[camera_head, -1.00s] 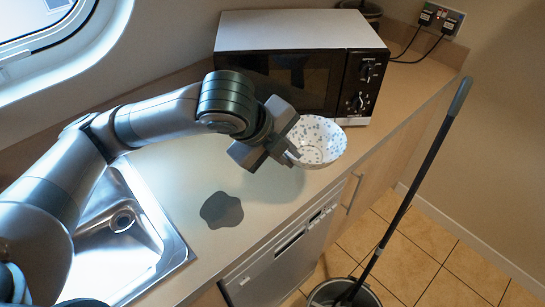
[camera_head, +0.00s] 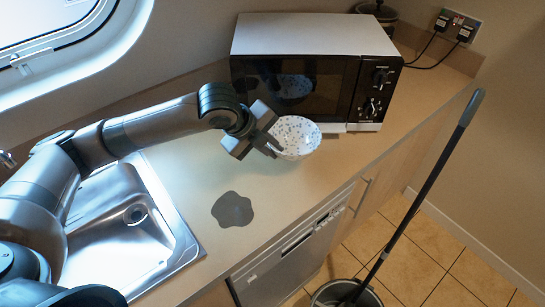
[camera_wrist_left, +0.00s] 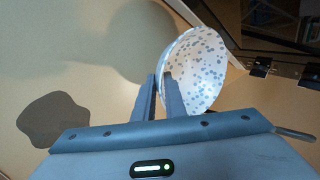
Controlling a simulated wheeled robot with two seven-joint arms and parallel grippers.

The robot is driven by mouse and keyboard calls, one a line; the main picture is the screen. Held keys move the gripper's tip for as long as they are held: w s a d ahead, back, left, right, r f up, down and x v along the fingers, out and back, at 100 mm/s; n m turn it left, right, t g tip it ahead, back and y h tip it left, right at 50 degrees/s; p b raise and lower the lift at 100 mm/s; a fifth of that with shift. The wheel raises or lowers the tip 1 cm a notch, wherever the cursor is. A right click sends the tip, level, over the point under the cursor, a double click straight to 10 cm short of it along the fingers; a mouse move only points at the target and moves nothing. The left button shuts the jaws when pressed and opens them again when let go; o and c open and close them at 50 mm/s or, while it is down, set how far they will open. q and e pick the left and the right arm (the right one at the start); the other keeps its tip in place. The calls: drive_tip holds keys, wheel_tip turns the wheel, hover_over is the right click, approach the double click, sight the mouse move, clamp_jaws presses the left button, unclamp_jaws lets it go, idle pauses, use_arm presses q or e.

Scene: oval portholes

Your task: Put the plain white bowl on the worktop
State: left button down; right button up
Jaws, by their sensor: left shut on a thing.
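My left gripper (camera_head: 272,147) is shut on the rim of a white bowl with blue-grey speckles (camera_head: 298,138). The bowl is over the worktop (camera_head: 290,190), in front of the microwave. In the left wrist view the speckled bowl (camera_wrist_left: 198,72) is tilted, its wall pinched between the fingers (camera_wrist_left: 160,95), and a shadow lies on the worktop beside it. I cannot tell how far its underside is from the worktop. No plain white bowl shows. My right gripper is not in view.
A microwave (camera_head: 315,35) stands behind the bowl. A dark grey flat patch (camera_head: 233,209) lies on the worktop, and a steel sink (camera_head: 120,235) is at left. A mop (camera_head: 430,190) stands in a bucket (camera_head: 345,292) on the floor. The worktop around the patch is clear.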

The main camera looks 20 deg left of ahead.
use_arm(q)
drive_tip(key=shift+f, duration=0.35)
wheel_tip(320, 180, down, 3)
drive_tip(key=shift+r+p, duration=0.1)
drive_tip(key=shift+p, duration=0.55)
drive_tip(key=shift+f, duration=0.2)
drive_tip(key=shift+f, duration=0.1)
drive_tip(key=c, duration=1.8)
unclamp_jaws()
